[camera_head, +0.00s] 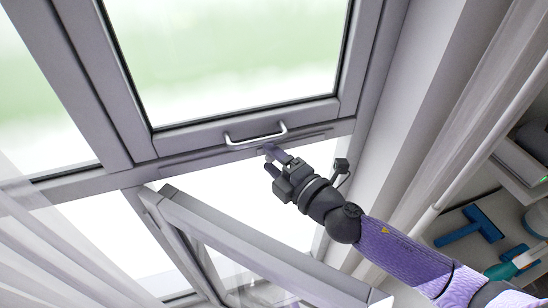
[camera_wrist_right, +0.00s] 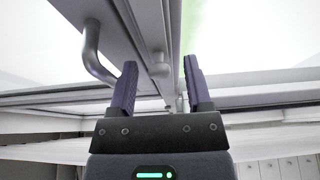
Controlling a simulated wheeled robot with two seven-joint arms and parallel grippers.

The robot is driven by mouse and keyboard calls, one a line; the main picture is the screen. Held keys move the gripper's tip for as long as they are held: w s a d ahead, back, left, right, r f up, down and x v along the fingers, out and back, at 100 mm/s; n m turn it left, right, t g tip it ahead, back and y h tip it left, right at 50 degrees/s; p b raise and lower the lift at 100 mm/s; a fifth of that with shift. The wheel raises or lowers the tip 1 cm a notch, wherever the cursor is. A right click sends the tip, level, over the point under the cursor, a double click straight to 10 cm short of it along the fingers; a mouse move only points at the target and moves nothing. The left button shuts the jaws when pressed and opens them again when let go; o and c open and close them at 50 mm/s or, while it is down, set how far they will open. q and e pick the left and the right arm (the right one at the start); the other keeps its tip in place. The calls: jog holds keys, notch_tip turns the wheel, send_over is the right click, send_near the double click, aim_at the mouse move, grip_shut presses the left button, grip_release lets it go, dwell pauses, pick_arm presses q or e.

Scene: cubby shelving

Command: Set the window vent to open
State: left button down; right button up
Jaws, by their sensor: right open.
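The window's upper sash (camera_head: 175,143) has a grey frame and a silver bar handle (camera_head: 257,136) on its bottom rail. I cannot tell whether this sash stands slightly ajar. Below it, another grey framed panel (camera_head: 250,237) stands out at an angle from the window. My right gripper (camera_head: 272,163) is just below the handle, close to the rail. In the right wrist view, my right gripper (camera_wrist_right: 160,88) is open with nothing between its fingers. The handle (camera_wrist_right: 91,52) shows there to the left of the left finger, outside the jaws. My left gripper is not in view.
White curtains hang at the lower left (camera_head: 40,245) and right (camera_head: 480,110). At the right, a shelf holds a blue squeegee (camera_head: 470,232) and other items. The angled panel's frame lies below my right gripper.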

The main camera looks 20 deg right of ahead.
grip_shut()
dwell(1.3)
